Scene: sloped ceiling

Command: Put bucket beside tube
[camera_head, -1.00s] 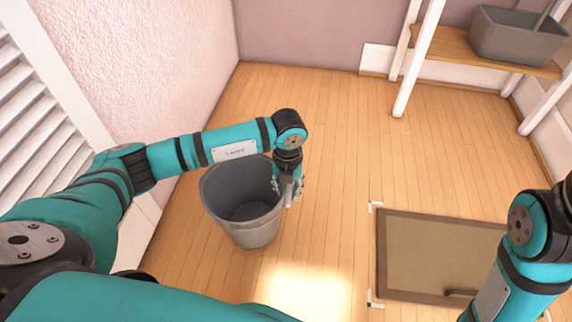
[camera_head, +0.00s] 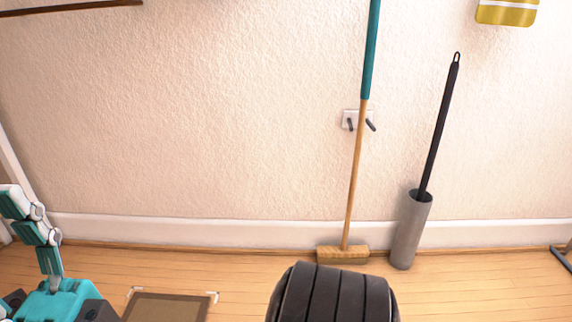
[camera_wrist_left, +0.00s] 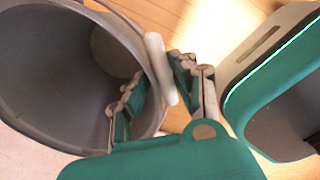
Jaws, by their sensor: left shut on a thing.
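The tube (camera_head: 410,232) is a grey upright cylinder against the skirting board, right of centre in the head view. A black pole with a looped end (camera_head: 440,125) stands in it. The grey bucket (camera_wrist_left: 45,75) fills the left of the left wrist view, tilted, with its open mouth showing and a pale handle grip at its rim. My left gripper (camera_wrist_left: 157,88) is shut on the bucket's rim, one finger inside and one outside. The head view does not show the bucket.
A broom (camera_head: 350,190) with a teal and wooden handle leans on the wall left of the tube. A wall hook (camera_head: 358,121) is behind it. A brown-edged mat (camera_head: 165,308) lies lower left. Floor right of the tube is clear up to a dark stand (camera_head: 562,257).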

